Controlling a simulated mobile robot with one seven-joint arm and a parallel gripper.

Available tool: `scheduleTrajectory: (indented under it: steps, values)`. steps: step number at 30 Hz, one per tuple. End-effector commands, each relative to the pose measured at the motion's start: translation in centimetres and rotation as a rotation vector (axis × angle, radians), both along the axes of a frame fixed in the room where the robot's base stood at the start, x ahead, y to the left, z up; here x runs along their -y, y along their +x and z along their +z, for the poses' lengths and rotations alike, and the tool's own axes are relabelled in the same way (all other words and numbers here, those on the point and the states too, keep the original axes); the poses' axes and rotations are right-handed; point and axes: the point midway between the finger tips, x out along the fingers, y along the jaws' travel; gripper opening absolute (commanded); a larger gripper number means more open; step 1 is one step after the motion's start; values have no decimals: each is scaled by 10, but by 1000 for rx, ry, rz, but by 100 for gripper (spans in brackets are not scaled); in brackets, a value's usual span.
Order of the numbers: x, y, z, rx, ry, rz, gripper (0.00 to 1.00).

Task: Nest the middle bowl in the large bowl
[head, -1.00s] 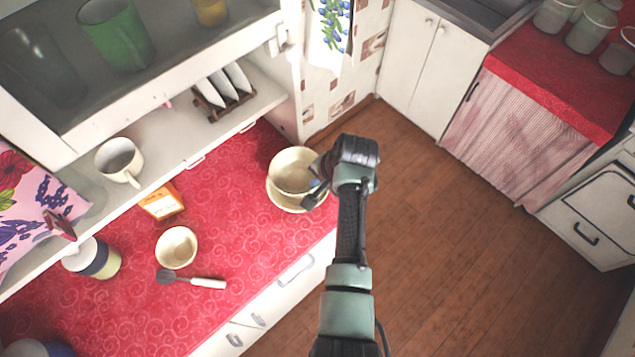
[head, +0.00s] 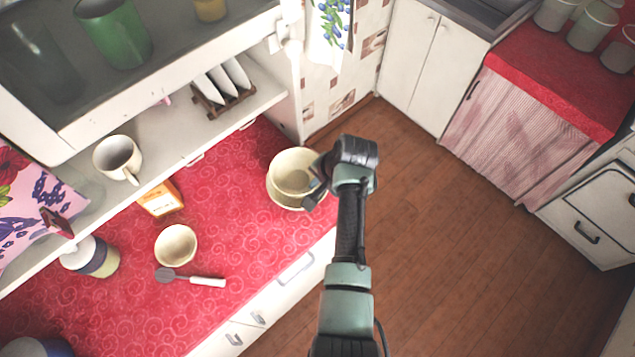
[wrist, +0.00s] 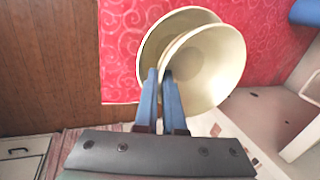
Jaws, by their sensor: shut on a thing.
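My gripper (wrist: 164,82) is shut on the rim of the cream middle bowl (wrist: 208,62). The large bowl (wrist: 160,38), also cream, shows behind and below it in the wrist view, its rim offset from the middle bowl's rim. In the head view the middle bowl (head: 293,172) is over the large bowl (head: 276,198) at the right end of the red counter. The two overlap closely, with the large bowl showing as an outer edge. My gripper (head: 316,188) is at their right side, partly covering them. I cannot tell whether the middle bowl touches the large bowl's bottom.
A small bowl (head: 176,246) and a white-handled spatula (head: 190,278) lie on the red counter (head: 225,225) to the left. An orange box (head: 161,198) and a lidded jar (head: 95,257) stand near the shelf. A mug (head: 118,158) and a plate rack (head: 222,98) are on the shelf.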

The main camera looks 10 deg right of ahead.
Motion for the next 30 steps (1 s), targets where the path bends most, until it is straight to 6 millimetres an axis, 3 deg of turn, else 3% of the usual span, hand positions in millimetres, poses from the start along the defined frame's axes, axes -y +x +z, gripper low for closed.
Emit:
scheduleTrajectory:
  steps: [30]
  values:
    - [0, 1, -11, 3, 1, -1, 0]
